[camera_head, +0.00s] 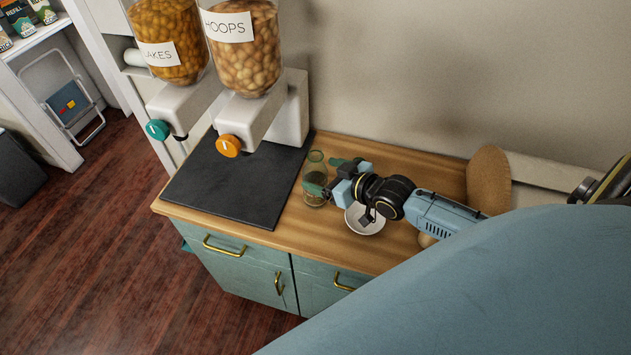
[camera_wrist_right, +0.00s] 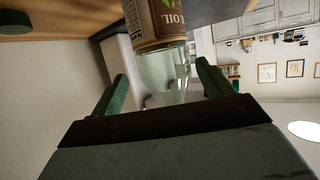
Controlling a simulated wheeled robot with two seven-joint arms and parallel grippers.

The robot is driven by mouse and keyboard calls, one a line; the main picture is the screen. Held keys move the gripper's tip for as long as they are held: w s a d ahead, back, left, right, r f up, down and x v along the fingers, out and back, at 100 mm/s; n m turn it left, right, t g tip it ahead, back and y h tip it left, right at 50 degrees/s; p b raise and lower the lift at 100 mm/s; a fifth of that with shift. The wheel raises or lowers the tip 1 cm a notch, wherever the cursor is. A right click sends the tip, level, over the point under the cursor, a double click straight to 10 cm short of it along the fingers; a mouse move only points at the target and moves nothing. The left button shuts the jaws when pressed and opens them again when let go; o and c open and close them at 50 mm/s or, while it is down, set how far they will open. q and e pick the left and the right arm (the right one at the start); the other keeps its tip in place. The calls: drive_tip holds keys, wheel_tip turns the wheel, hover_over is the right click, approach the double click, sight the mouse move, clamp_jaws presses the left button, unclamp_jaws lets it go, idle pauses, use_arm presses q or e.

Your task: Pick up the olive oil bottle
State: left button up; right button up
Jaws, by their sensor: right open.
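The olive oil bottle (camera_head: 314,172) is clear glass and stands on the wooden counter, just right of the dark mat. In the right wrist view the bottle (camera_wrist_right: 165,22) shows a brown label reading "OIL" and clear glass. My right gripper (camera_head: 325,181) reaches in from the right at the bottle. Its green fingers (camera_wrist_right: 163,84) are open, one on each side of the bottle's clear part, with gaps visible. The bottle's other end is cut off in the wrist view. My left gripper is not in view.
A white bowl (camera_head: 364,218) sits on the counter (camera_head: 280,228) under my right wrist. A dark mat (camera_head: 238,182) lies left of the bottle, below two food dispensers (camera_head: 248,123).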

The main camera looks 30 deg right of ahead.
sight(310, 169)
drive_tip(key=x, duration=0.3)
drive_tip(key=shift+w+a+r, duration=0.1)
drive_tip(key=shift+w+a, duration=0.2)
drive_tip(key=shift+a, duration=0.15)
drive_tip(key=shift+w+a, duration=0.1)
drive_tip(key=shift+w, duration=0.3)
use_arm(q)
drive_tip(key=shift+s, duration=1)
use_arm(e)
drive_tip(key=c, duration=1.3)
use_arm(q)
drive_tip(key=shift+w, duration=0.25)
use_arm(e)
drive_tip(key=shift+c, duration=0.6)
drive_tip(key=shift+r, duration=0.1)
